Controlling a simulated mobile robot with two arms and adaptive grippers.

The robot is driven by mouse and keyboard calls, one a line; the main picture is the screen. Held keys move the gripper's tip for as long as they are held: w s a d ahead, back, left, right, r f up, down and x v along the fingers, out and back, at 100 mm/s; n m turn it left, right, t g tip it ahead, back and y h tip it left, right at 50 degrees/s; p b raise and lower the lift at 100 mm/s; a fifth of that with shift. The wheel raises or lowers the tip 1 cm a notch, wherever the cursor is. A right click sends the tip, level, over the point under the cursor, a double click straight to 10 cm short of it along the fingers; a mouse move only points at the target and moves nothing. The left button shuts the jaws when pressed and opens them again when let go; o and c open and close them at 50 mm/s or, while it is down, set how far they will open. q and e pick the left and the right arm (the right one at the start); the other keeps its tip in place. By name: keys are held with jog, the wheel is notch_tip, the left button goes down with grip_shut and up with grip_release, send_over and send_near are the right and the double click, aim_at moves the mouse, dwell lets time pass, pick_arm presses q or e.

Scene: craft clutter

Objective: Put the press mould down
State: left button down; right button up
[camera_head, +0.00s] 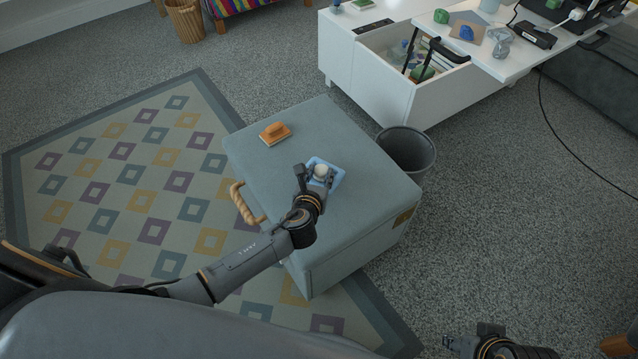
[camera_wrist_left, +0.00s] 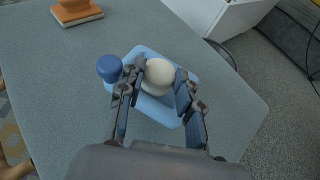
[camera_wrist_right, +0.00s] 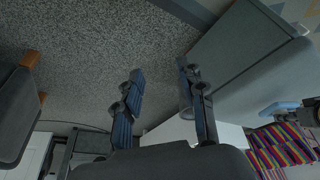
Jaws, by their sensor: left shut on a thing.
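A white round-topped piece (camera_wrist_left: 158,73), which looks like the press mould, is between the fingers of my left gripper (camera_head: 313,180). It also shows in the head view (camera_head: 321,170). My left gripper is shut on it. The piece is over a light blue tray (camera_wrist_left: 190,68) on the grey-blue ottoman (camera_head: 365,175); I cannot tell whether it touches the tray. A dark blue knob (camera_wrist_left: 109,68) is at the tray's left corner in the left wrist view. My right gripper (camera_wrist_right: 160,75) is open and empty, away from the ottoman top.
An orange block with a handle (camera_head: 275,133) lies on the ottoman's far left. The ottoman top is otherwise clear. A dark bin (camera_head: 408,150) stands at its right. A white desk with an open drawer (camera_head: 405,65) is behind.

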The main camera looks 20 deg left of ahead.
aim_at(319, 182)
pick_arm(q)
notch_tip(319, 182, down, 3)
jog(key=shift+w+f+b, duration=0.1)
jog(key=shift+b, duration=0.7)
pick_arm(e)
jog(key=w+a+r+t+y, duration=0.1)
jog(key=w+t, duration=0.3)
jog(key=w, duration=0.4)
jog(key=shift+w+a+r, duration=0.15)
jog(key=shift+a+r, duration=0.45)
jog(key=shift+a, duration=0.2)
jog(key=shift+t, duration=0.3)
pick_arm(q)
jog(key=shift+f, duration=0.1)
jog(key=c, duration=0.9)
grip_release()
pick_arm(e)
jog(key=shift+w+r, duration=0.1)
jog(key=shift+w, duration=0.05)
